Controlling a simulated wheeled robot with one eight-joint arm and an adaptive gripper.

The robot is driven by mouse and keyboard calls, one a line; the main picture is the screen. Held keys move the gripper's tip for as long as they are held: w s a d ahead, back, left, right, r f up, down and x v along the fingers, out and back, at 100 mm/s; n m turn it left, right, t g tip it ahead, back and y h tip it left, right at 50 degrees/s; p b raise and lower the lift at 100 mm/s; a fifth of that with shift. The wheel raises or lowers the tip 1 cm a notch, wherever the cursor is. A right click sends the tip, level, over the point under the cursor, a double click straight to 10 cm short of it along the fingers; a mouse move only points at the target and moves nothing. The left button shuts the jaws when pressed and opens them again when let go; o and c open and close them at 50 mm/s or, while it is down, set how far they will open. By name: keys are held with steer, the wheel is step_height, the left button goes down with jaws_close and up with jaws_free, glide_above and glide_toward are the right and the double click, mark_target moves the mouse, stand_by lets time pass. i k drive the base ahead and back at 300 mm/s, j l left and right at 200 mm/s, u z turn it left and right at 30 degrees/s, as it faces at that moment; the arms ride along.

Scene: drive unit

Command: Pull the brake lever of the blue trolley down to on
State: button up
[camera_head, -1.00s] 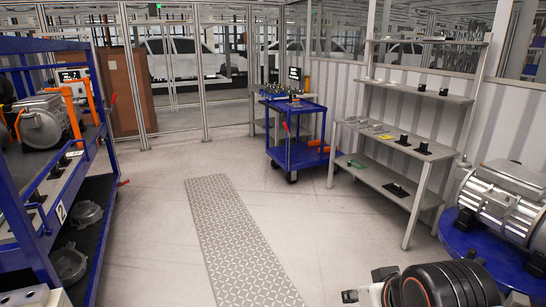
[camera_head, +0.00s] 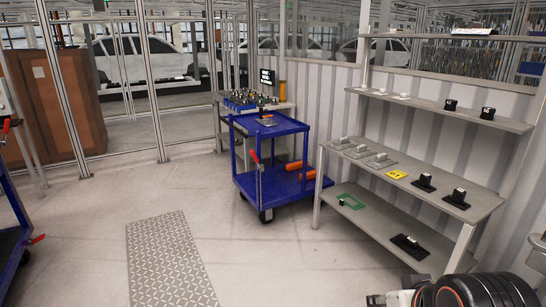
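My arm shows only at the bottom right, as a black rounded link. What seems to be my gripper (camera_head: 378,300) is cut off by the lower edge, well to the right of and nearer than the trolley, and apart from it. Its fingers cannot be made out.
A grey shelf rack (camera_head: 474,211) with small black parts stands right of the trolley. Orange cylinders (camera_head: 294,166) lie on the trolley's lower shelf. A patterned floor plate (camera_head: 168,262) lies in front. A blue rack (camera_head: 14,235) edges in at left. Floor before the trolley is clear.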

mark_target(253, 152)
steer(key=i+u, duration=0.15)
steer(key=i, duration=0.35)
steer(key=i+u, duration=0.2)
steer(key=i, duration=0.35)
steer(key=i+l+u, duration=0.15)
steer(key=i, duration=0.35)
steer(key=z, duration=0.45)
steer(key=i+j+z, duration=0.35)
steer(key=i, duration=0.2)
steer(key=i+j+z, duration=0.35)
steer(key=i, duration=0.15)
steer(key=i+j, duration=0.35)
